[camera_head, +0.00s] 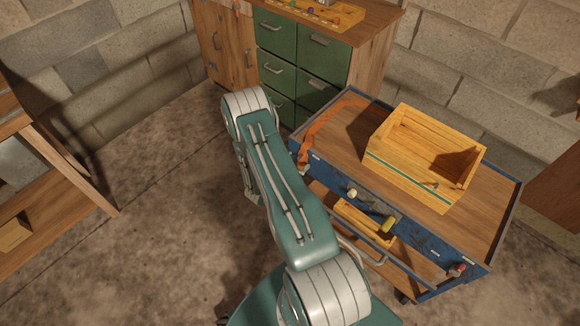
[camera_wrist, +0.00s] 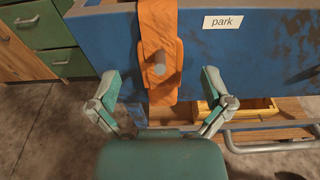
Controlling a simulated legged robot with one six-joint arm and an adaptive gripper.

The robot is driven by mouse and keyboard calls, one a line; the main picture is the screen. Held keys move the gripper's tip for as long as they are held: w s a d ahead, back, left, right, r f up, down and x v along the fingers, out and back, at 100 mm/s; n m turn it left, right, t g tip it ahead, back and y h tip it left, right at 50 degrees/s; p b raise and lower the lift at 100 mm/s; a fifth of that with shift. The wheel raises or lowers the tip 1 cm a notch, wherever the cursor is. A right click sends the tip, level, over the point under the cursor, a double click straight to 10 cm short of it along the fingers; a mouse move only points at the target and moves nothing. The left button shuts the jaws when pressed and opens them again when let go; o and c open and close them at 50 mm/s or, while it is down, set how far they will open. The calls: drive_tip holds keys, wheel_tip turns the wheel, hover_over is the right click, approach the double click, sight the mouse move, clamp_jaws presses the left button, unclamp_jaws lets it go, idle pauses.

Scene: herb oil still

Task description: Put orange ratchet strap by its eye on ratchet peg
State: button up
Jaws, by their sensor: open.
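The orange ratchet strap (camera_head: 327,117) lies across the left end of the blue cart's top and hangs over its front edge. In the wrist view the hanging end of the strap (camera_wrist: 157,28) widens into an orange end piece, with a grey round peg (camera_wrist: 158,69) sticking out through it near the label "park". My gripper (camera_wrist: 160,80) is open and empty, its fingers spread to the left and right of the strap's lower end. It does not visibly touch the strap. In the head view my arm hides the gripper.
The blue cart (camera_head: 420,238) carries an open wooden crate (camera_head: 415,185) on top. Pale, yellow and red-ended fittings stick out along its front, above a lower shelf with a wooden tray (camera_head: 362,222). A green drawer cabinet (camera_head: 275,38) stands behind. Bare floor lies left.

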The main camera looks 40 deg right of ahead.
drive_tip(key=shift+d, duration=0.55)
drive_tip(key=shift+c, duration=0.3)
drive_tip(key=shift+a, duration=0.15)
drive_tip(key=c, duration=1.2)
drive_tip(key=shift+r, duration=0.15)
drive_tip(key=shift+r, duration=0.25)
drive_tip(key=shift+a, duration=0.45)
